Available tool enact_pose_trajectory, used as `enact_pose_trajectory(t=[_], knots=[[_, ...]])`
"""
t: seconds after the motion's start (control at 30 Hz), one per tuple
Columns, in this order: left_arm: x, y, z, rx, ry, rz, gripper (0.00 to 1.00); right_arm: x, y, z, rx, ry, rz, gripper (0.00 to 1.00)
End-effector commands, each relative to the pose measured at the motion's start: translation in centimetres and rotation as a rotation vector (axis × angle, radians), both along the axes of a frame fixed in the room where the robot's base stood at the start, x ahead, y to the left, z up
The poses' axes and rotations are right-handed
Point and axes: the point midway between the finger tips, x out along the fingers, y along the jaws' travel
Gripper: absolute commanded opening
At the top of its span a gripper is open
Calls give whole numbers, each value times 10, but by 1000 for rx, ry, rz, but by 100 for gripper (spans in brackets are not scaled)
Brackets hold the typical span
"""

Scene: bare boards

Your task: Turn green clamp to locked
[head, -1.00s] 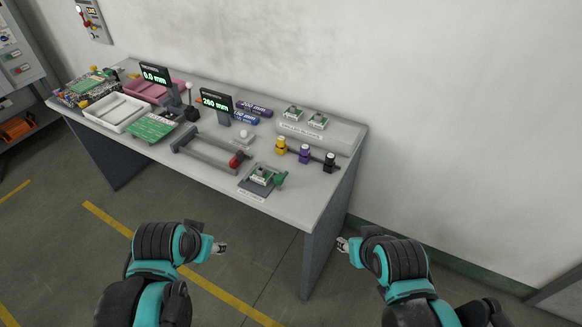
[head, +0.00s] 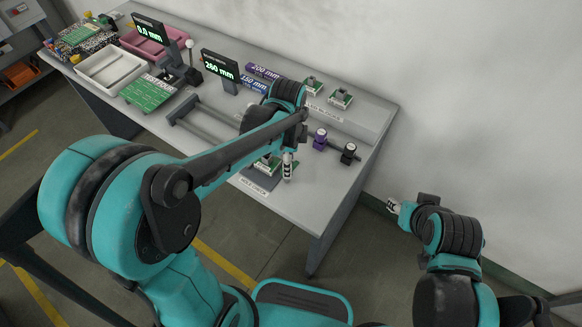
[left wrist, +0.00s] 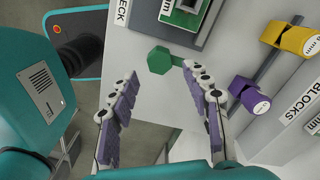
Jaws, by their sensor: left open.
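In the left wrist view the jaws of my left gripper (left wrist: 158,74) are open, one on each side of the knob, with gaps visible; the right finger is nearer the stem. My right gripper (head: 393,207) hangs off the table's right side; its jaw opening is too small to judge.
A purple knob (head: 320,138) and a black knob (head: 349,153) stand right of my left gripper. A yellow knob (left wrist: 293,38) shows in the left wrist view. A grey frame (head: 198,130) lies behind my forearm. The table's front right corner (head: 312,226) is bare.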

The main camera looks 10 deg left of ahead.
Motion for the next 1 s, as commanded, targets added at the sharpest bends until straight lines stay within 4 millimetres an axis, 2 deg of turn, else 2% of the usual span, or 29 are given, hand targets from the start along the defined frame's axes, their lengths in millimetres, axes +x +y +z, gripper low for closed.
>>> enact_pose_trajectory(t=[0.03,0.2,0.57,0.7,0.77,1.0], knots=[[0,0,-12,0,0,1,48,0,0,-7,0,0,0,40],[0,0,-32,0,-1,1,48,0,0,-14,0,0,0,40],[0,0,-37,0,-1,2,48,0,0,-14,0,0,0,40],[0,0,-37,0,-1,2,14,0,0,-14,0,0,0,40],[0,0,-37,0,-1,2,0,0,0,-14,0,0,0,40],[0,0,-36,0,-1,9,0,0,0,-14,0,0,0,40]])
